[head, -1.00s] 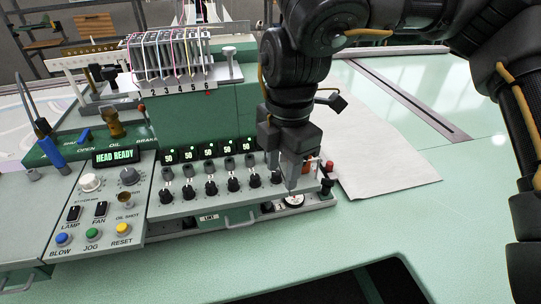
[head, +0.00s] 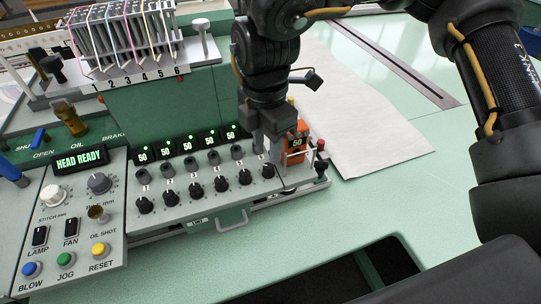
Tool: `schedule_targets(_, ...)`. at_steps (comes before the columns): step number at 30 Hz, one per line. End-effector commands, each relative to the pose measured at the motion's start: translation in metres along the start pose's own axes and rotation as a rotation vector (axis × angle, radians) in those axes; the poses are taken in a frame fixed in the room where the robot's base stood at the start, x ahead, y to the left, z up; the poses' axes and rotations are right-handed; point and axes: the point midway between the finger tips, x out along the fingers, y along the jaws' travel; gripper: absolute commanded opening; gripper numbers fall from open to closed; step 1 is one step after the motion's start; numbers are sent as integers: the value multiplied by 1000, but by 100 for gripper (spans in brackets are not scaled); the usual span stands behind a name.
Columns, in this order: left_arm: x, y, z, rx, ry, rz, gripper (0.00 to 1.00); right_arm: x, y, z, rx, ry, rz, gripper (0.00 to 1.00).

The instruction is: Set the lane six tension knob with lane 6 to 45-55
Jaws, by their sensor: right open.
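A row of black tension knobs runs along the front of the green tufting head. The lane six knob (head: 268,170) is the rightmost, with its dark cap just below my right gripper (head: 267,150). The right gripper is open and points down at it; whether the fingers touch the knob I cannot tell. Lit green displays reading 50 stand above the row, such as the lane five display (head: 233,131). No lane six display shows in the row, where my gripper blocks the view. My left gripper is not in view.
An orange unit with a small display (head: 297,141) stands just right of my right gripper. The control panel (head: 70,205) with buttons is at left, and a handle (head: 233,221) lies below the knobs. A white sheet (head: 360,120) covers the table at right. A dark opening (head: 375,270) is in front.

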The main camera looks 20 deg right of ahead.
Motion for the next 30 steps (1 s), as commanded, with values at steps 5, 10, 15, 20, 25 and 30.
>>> schedule_targets(5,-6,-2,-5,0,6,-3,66,30,-2,1,2,2,-4,42)
schedule_targets(10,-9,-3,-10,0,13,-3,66,49,-1,1,3,1,-2,42)
schedule_targets(15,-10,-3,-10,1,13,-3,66,55,-1,1,3,0,1,42)
schedule_targets(20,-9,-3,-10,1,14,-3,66,56,-1,2,4,0,1,42)
schedule_targets(25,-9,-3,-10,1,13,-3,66,56,-1,2,4,0,1,28)
schedule_targets(30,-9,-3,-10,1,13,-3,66,55,-1,2,4,0,1,5)
